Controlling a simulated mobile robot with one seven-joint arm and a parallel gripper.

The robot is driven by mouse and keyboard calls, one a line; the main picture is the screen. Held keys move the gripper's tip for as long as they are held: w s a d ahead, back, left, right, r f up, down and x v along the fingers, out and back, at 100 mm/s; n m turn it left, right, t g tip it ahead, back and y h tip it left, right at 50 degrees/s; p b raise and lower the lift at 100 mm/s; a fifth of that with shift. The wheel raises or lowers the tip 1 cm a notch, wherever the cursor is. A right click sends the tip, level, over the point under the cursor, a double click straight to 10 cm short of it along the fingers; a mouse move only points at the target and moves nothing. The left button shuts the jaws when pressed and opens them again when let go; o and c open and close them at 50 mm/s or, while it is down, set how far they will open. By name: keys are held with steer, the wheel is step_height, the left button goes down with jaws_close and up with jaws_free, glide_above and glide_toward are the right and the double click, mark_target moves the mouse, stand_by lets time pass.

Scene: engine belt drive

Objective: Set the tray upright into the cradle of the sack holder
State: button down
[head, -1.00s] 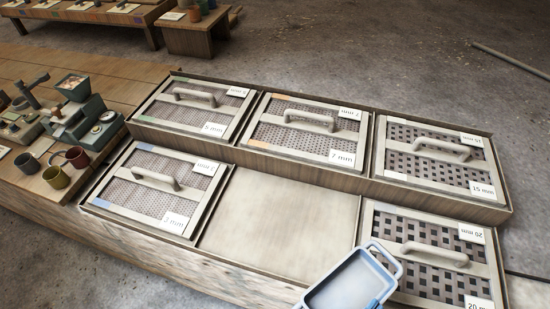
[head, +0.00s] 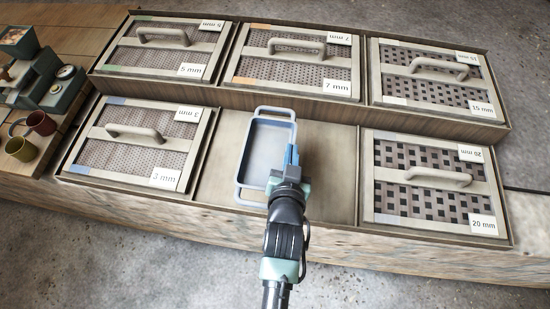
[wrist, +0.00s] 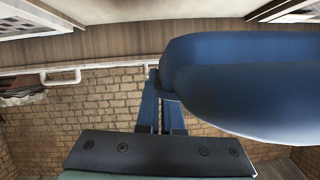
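The tray (head: 263,148) is pale blue and shallow, with a loop handle at each end. In the head view it appears over the empty bay between the sieves, its open face toward the camera and its long side pointing away. My gripper (head: 291,157) has its blue fingers on the tray's right side wall and is shut on it. In the wrist view the blue fingers (wrist: 160,103) meet near a pale rim; a large rounded blue shape fills the right, which I cannot identify. I cannot make out a sack holder or its cradle in any view.
The sieve rack (head: 300,107) holds handled mesh sieves, including a 3 mm sieve (head: 137,140) left and a 20 mm sieve (head: 436,180) right. The empty bay (head: 330,165) shows a bare board. Mugs (head: 41,123) and a scale (head: 62,85) stand left. A brick surface (wrist: 90,110) shows in the wrist view.

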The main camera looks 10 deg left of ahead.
steer(key=f, duration=0.1)
steer(key=w+f, duration=0.1)
steer(key=f, duration=0.1)
steer(key=f+b, duration=0.1)
steer(key=f, duration=0.1)
steer(key=shift+w+a+f, duration=0.2)
steer(key=shift+w+a, duration=0.05)
steer(key=shift+f+b, duration=0.4)
steer(key=shift+f, duration=1.8)
steer(key=shift+f, duration=0.2)
steer(key=c, duration=1.1)
jaws_free()
steer(key=shift+r, duration=0.3)
steer(key=p+v, duration=0.1)
steer(key=v, duration=1.1)
steer(key=shift+s+f, duration=0.1)
